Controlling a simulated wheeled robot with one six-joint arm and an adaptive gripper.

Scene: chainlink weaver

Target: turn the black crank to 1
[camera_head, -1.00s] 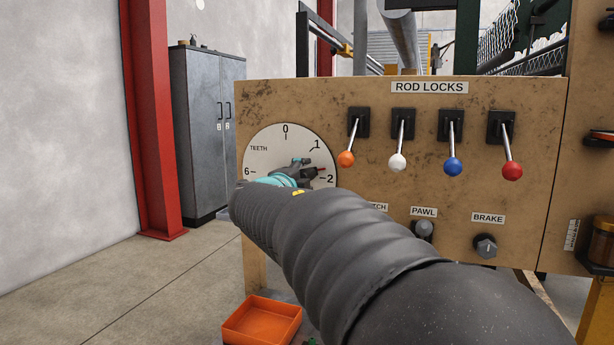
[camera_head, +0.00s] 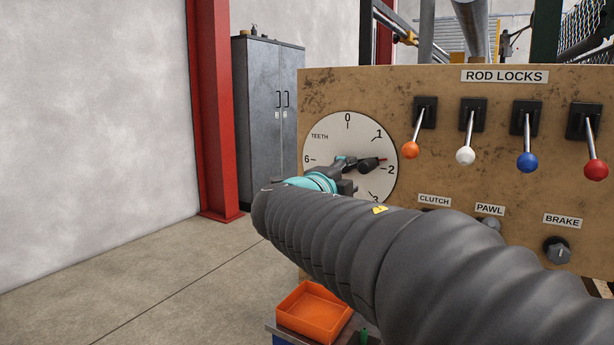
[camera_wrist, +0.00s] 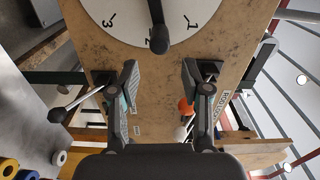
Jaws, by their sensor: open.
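The white TEETH dial (camera_head: 330,133) is on the brown panel at the left, with numbers around its edge. In the wrist view the crank's black knob (camera_wrist: 153,42) sits over the 2. My gripper (camera_wrist: 158,68) is open, its two fingers apart on either side below the knob, with nothing between them. In the head view my gripper (camera_head: 345,176) is in front of the dial, partly hidden by my arm; contact with the crank cannot be told.
Right of the dial are levers with orange (camera_head: 410,150), white (camera_head: 466,156), blue (camera_head: 527,161) and red (camera_head: 596,170) knobs. Below them are the pawl knob (camera_head: 490,225) and brake knob (camera_head: 557,250). An orange tray (camera_head: 314,311) is below the panel. Floor at left is clear.

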